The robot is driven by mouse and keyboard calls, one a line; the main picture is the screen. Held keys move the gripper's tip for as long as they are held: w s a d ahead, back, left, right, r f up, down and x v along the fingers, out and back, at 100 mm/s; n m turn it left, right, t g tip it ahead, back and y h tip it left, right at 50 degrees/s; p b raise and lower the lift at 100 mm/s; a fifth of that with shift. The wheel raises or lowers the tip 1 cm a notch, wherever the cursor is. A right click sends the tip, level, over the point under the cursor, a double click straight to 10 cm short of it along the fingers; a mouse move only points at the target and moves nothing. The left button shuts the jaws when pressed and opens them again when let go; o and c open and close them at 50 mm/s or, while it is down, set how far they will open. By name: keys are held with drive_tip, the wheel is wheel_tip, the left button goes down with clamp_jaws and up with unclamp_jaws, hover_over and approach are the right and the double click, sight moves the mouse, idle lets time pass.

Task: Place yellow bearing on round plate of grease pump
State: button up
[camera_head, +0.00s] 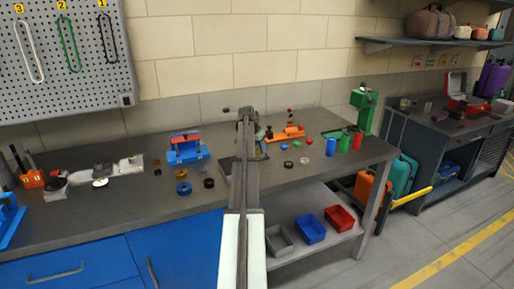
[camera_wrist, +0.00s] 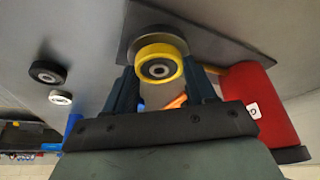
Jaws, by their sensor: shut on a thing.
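In the wrist view my gripper (camera_wrist: 165,95) is shut on the yellow bearing (camera_wrist: 160,50), a thick yellow ring with a dark and silver centre. The bearing sits between the dark blue fingertips. Right behind it is a grey round plate (camera_wrist: 127,38) on a dark flat base (camera_wrist: 215,38) of the grease pump. The bearing overlaps the round plate in this view; I cannot tell whether they touch. A red cylinder (camera_wrist: 260,100) with a white label stands close to the right finger. In the head view my arm hides the bearing, the gripper's tips and most of the pump.
A black ring (camera_wrist: 47,72) and a smaller white-and-black ring (camera_wrist: 60,97) lie left of the gripper in the wrist view. In the head view, a blue fixture (camera_head: 187,150), an orange fixture (camera_head: 287,133) and several coloured cylinders and rings stand on the grey bench (camera_head: 130,205).

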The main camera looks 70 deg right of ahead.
drive_tip(key=shift+f, duration=0.1)
drive_tip(key=o, duration=1.1)
drive_tip(key=shift+c, duration=0.2)
drive_tip(key=v, duration=1.2)
